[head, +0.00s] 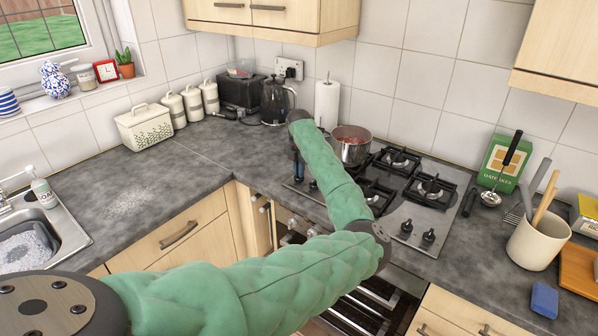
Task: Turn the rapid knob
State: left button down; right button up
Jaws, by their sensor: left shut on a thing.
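The gas hob (448,205) is set in the grey worktop at the centre right. Two black knobs, one (407,227) and another (428,238), stand near its front right corner, apart from my grippers. My green left arm crosses the hob and hides part of its front and left side. My left gripper (298,170) is small and partly hidden, pointing down by the hob's left end. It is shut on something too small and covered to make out. I cannot tell which knob is the rapid one. My right gripper is not in view.
A steel pan (351,146) with red contents stands on a back burner, close to my left forearm. A black kettle (277,100) and paper roll (327,103) stand behind. A utensil pot (538,240) and blue sponge (544,299) are at right.

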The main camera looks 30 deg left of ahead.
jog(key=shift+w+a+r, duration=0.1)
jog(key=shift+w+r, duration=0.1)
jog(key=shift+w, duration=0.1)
pick_arm(q)
jog(key=shift+n, duration=0.3)
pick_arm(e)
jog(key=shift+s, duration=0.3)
pick_arm(q)
jog(key=c, duration=1.5)
grip_release()
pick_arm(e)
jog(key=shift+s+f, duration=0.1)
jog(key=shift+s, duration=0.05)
pick_arm(q)
jog(key=shift+r, duration=0.1)
